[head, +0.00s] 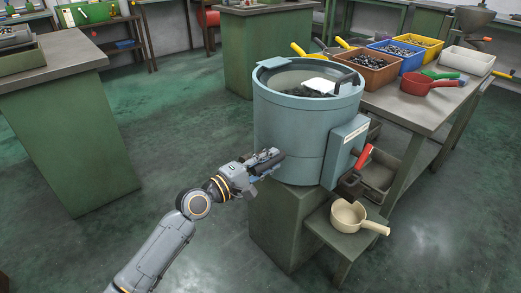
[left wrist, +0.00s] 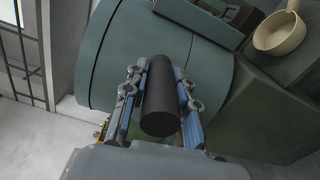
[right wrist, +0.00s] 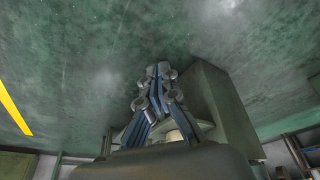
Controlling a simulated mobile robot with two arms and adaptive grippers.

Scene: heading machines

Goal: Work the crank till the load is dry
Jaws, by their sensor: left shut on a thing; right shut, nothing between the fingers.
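A blue-grey drum machine (head: 300,125) stands on a green pedestal, its round top open with a dark load (head: 312,92) inside. Whether the load is wet cannot be told. My left gripper (head: 270,160) is at the drum's lower left side. In the left wrist view it is shut on a black cylindrical crank handle (left wrist: 160,95) in front of the drum wall (left wrist: 120,60). The rest of the crank is hidden. My right gripper (right wrist: 160,85) is shut and empty, seen only in the right wrist view, above the green floor. A red-handled lever (head: 363,158) is on the drum's box.
A cream pan (head: 348,216) stands on a low green stand below the box. The right-hand table (head: 410,105) holds bins of small parts and a red scoop (head: 428,83). A green bench (head: 70,130) stands at left. The floor between is clear.

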